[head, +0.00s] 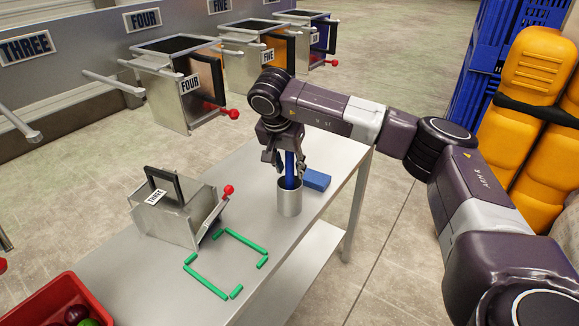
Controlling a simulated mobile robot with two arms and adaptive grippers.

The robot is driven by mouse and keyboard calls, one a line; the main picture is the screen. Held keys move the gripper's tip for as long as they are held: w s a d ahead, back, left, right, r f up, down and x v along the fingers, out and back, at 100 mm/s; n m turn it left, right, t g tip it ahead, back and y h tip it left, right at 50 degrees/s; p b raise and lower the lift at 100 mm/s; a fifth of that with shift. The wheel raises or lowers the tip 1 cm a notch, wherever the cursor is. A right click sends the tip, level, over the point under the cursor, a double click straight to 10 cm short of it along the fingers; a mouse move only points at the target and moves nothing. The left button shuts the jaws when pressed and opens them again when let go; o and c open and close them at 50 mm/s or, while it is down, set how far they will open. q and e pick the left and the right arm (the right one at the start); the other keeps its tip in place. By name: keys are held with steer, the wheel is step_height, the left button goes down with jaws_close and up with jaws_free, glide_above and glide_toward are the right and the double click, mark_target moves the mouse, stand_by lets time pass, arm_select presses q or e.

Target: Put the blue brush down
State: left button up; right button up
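The blue brush (290,167) stands about upright, its lower end inside a silver metal cup (289,203) on the metal table. Only its blue handle shows; the part in the cup is hidden. My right gripper (291,164) points down just above the cup. Its fingers are spread, one on each side of the handle, with the handle between them. My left gripper is not in view.
A blue block (316,180) lies right of the cup. A metal box marked THREE (170,220) and a green outline (210,275) are to the left on the table (262,268). A red crate (42,307) is at bottom left. Metal boxes hang on the back rail.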

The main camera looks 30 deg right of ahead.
steer(key=shift+r+p, duration=0.3)
steer(key=shift+r, duration=0.2)
steer(key=p+v, duration=0.8)
steer(key=v, duration=0.3)
steer(key=shift+a+r, duration=0.15)
steer(key=shift+a, duration=0.1)
steer(key=shift+s, duration=0.1)
